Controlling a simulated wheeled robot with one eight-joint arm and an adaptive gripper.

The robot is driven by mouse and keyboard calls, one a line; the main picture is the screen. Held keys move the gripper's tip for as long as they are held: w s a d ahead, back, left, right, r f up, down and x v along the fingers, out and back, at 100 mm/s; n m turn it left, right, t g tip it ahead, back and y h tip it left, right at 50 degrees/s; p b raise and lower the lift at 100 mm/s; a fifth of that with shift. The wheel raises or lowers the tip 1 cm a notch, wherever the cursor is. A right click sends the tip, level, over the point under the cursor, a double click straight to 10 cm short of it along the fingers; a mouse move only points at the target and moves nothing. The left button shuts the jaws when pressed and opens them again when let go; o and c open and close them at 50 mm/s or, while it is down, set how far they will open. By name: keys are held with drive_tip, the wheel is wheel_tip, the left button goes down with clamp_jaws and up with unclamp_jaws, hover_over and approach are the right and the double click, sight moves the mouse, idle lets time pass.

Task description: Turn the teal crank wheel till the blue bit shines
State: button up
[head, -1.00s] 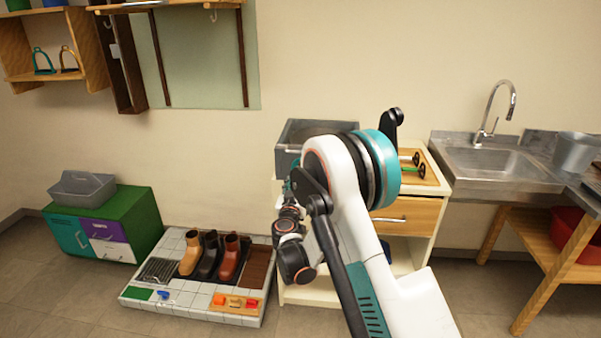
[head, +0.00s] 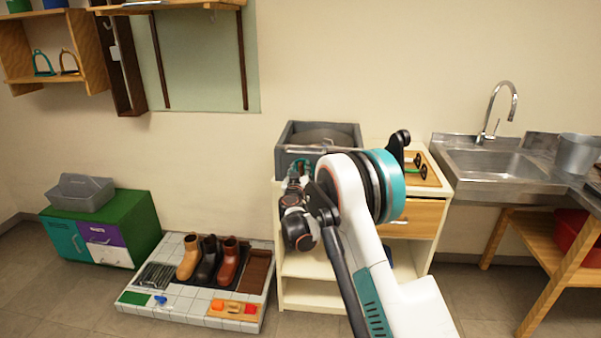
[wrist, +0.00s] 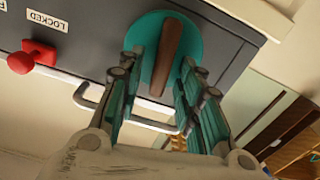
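The teal crank wheel (wrist: 194,35) is a round disc on the front of a dark grey box (wrist: 85,18) in the wrist view, with a brown bar handle (wrist: 168,58) across it, slightly tilted. My gripper (wrist: 160,72) is open in front of the wheel. Its two teal-padded fingers stand either side of the bar, with gaps visible. In the head view my gripper (head: 297,172) is at the box's front, and my arm hides much of the wheel. I cannot make out a blue bit shining in either view.
A red knob (wrist: 20,62) sits beside a LOCKED label (wrist: 47,21). Metal handles (wrist: 88,97) lie below the wheel. The box stands on a white cabinet (head: 300,293). A sink (head: 490,165) is at right; a tiled platform with boots (head: 187,258) is at left.

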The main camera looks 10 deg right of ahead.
clamp_jaws()
drive_tip(key=shift+a+n, duration=0.1)
drive_tip(key=shift+n, duration=0.3)
drive_tip(key=n, duration=0.6)
drive_tip(key=f+n, duration=0.1)
drive_tip(key=n, duration=0.5)
drive_tip(key=a+f+n, duration=0.1)
drive_tip(key=n, duration=0.5)
drive_tip(key=shift+w+a+f+n, duration=0.1)
drive_tip(key=shift+w+f+n, duration=0.1)
drive_tip(key=shift+n, duration=0.2)
